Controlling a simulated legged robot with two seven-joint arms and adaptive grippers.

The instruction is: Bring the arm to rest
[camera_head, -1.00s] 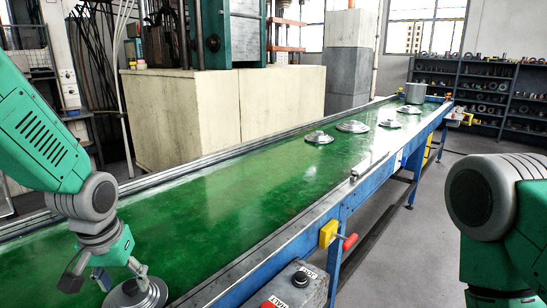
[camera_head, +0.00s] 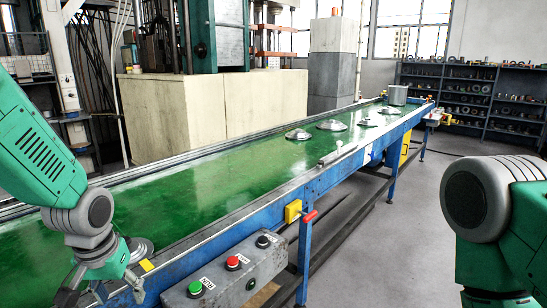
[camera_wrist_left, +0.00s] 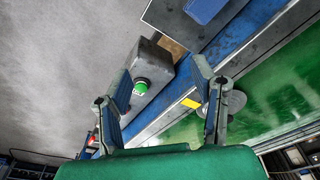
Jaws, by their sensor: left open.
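My left gripper (camera_head: 100,289) is open and empty at the near edge of the green conveyor, at the lower left of the head view. A grey metal lid (camera_head: 140,249) lies on the belt just behind it, partly hidden by the gripper. In the left wrist view, the two fingers (camera_wrist_left: 160,88) are spread apart, and the lid (camera_wrist_left: 236,102) shows beyond the right finger. My right arm shows at the right edge of the head view, but its gripper is out of view.
The green belt (camera_head: 225,180) runs away to the right, with several lids (camera_head: 332,125) and a grey pot (camera_head: 397,95) at its far end. A control box (camera_head: 225,275) with buttons sits on the near side, close to my left gripper. Shelves (camera_head: 480,100) stand behind.

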